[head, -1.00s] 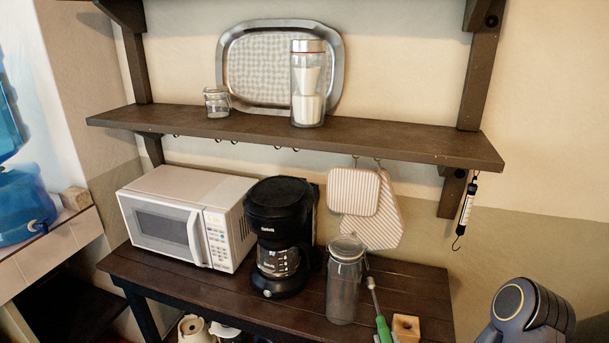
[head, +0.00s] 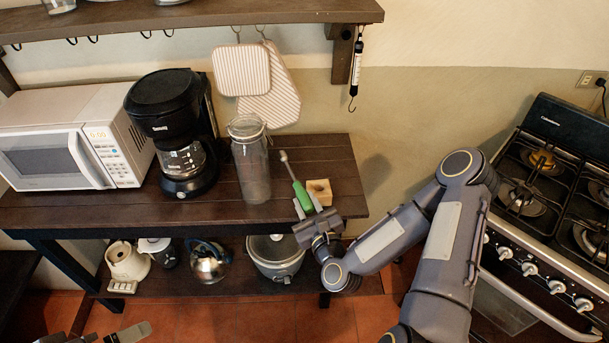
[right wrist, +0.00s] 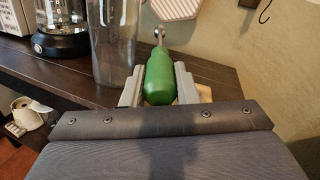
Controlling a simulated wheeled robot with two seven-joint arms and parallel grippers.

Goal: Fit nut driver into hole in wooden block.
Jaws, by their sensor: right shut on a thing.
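The nut driver has a green handle (head: 302,196) and a thin metal shaft (head: 288,167) that points away toward the wall. It lies at or just above the table top; I cannot tell whether it touches. My right gripper (head: 307,211) is shut on the handle near its front end. In the right wrist view the green handle (right wrist: 160,78) sits between the two fingers. The wooden block (head: 320,191) stands just right of the handle, mostly hidden behind the right finger in the wrist view (right wrist: 205,94). Part of my left gripper (head: 128,333) shows at the bottom left, its jaws unclear.
A tall glass jar (head: 250,165) stands close left of the nut driver. A coffee maker (head: 172,120) and a microwave (head: 70,140) are farther left. The dark table (head: 325,150) ends just right of the block. A stove (head: 550,220) is at the far right.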

